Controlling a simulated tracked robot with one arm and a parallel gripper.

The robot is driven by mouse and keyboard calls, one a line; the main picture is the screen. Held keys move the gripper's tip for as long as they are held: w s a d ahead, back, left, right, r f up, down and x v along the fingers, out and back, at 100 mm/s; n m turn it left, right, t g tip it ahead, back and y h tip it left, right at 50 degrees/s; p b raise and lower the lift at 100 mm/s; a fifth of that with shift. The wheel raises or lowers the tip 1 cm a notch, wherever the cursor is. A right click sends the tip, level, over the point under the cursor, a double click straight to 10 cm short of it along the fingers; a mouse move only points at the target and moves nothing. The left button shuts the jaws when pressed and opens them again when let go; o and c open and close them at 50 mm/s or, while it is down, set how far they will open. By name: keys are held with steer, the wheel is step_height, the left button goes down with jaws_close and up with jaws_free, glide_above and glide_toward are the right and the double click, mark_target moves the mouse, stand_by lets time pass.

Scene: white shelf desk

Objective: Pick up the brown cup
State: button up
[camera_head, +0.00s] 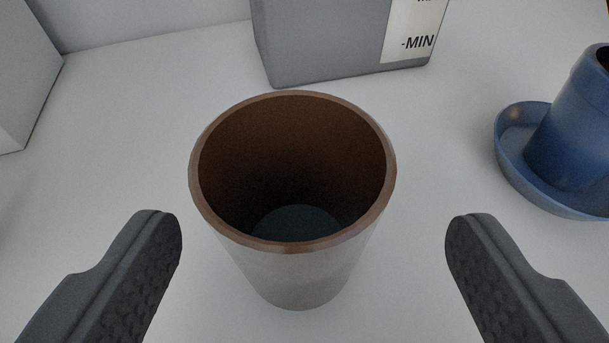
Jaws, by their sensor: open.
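The brown cup (302,265) stands upright on the white surface in the middle of the view. Its rim and inside are brown, its outside looks greyish, and it is empty apart from a dark bottom. My gripper (314,222) is open, with one dark finger to the left of the cup and one to the right. The fingertips are near the cup's front half in the picture, with a gap on each side and no visible contact. The cup's far outer side is hidden.
A grey box (320,45) with a label reading "-MIN" stands close behind the cup. A blue pot (577,135) sits on a blue saucer (512,170) at the right. A white block (22,75) is at the upper left. The white surface (115,125) is clear left of the cup.

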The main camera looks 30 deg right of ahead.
mark_target(295, 157)
steer(key=shift+x, duration=1.25)
steer(key=x, duration=0.1)
steer(key=b+x, duration=0.1)
steer(key=x, duration=0.1)
steer(key=shift+w+a, duration=0.2)
steer(key=shift+w, duration=0.1)
steer(key=shift+w+d, duration=0.2)
steer(key=shift+w, duration=0.2)
steer(key=c, duration=1.2)
